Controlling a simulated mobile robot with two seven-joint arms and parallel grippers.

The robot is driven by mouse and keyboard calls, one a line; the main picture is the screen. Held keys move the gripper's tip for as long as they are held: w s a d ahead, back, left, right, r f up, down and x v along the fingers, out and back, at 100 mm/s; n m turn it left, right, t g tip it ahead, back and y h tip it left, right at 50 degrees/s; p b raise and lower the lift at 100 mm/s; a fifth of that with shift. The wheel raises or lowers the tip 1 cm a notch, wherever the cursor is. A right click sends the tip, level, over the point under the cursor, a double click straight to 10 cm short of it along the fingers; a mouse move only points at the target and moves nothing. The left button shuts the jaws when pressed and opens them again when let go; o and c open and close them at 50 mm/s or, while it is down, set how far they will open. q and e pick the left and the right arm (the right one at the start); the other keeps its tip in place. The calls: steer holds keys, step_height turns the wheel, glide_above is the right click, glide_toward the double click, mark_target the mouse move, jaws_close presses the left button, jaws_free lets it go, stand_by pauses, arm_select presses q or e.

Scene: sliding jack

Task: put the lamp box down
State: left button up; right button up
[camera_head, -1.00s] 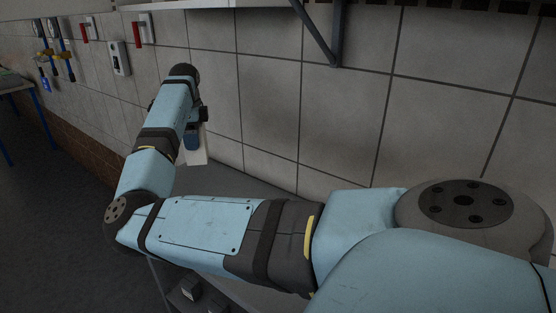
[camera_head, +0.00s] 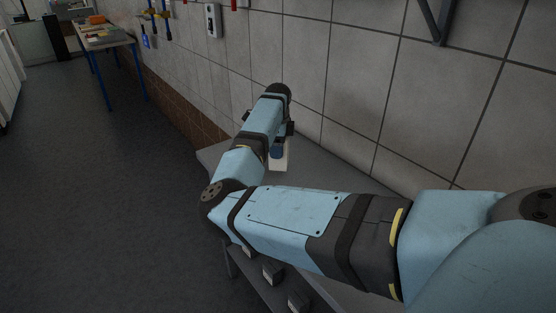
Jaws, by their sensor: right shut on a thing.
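My right arm reaches in from the right, and my right gripper (camera_head: 284,131) is at its far end, seen from behind and partly hidden by the wrist. It is shut on the lamp box (camera_head: 284,164), a small pale box with a blue patch, which hangs below the wrist. The box shows against the grey bench top (camera_head: 215,155). I cannot tell whether its lower end touches the bench. My left gripper is not in view.
The tiled wall (camera_head: 345,90) runs close behind the bench. Several small dark blocks (camera_head: 272,273) sit on a lower shelf. A blue-legged table (camera_head: 105,41) stands far off at upper left. The floor on the left is clear.

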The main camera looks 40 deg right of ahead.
step_height(320, 180, down, 5)
steer(key=shift+f, duration=0.1)
stand_by(0.3)
steer(key=o, duration=1.2)
steer(key=shift+f, duration=0.15)
steer(key=shift+c, duration=0.2)
step_height(320, 180, up, 12)
steer(key=shift+r, duration=0.25)
